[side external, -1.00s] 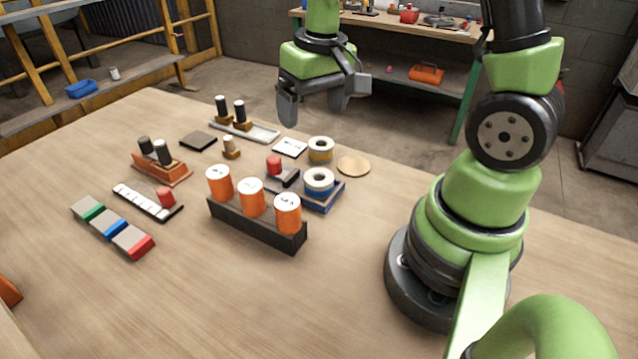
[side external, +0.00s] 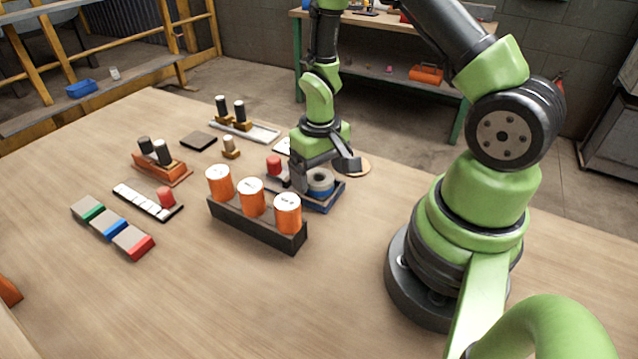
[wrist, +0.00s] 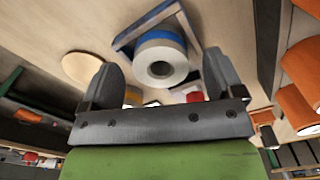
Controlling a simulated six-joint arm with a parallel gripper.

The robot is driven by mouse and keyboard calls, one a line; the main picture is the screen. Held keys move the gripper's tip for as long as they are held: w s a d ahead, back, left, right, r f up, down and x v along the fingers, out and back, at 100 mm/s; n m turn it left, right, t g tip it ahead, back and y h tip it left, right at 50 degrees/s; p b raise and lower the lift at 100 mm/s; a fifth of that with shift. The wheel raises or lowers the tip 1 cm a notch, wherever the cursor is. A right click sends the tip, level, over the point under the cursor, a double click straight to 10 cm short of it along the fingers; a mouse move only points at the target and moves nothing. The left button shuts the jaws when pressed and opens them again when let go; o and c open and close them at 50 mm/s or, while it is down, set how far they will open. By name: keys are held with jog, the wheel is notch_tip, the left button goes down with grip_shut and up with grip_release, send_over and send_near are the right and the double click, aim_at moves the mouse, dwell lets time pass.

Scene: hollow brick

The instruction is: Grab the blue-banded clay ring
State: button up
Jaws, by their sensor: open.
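The blue-banded clay ring (side external: 321,186) is a pale ring with a central hole, standing on a low blue-edged tray (side external: 325,205) behind the orange cylinders. My gripper (side external: 322,172) is low over it and open, with one finger close to the ring's left side in the side view. In the wrist view the ring (wrist: 161,62) shows between the two spread fingers (wrist: 162,68), its blue band at the upper edge. I cannot tell whether the fingertips are level with the ring or just above it.
A black rack with orange cylinders (side external: 252,198) stands close in front. A red-capped piece (side external: 273,165) is just left of my gripper. A yellow-banded ring (wrist: 133,95) and a round wooden disc (wrist: 83,68) are nearby.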

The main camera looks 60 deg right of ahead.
jog(key=shift+f, duration=0.85)
jog(key=shift+c, duration=0.2)
jog(key=c, duration=1)
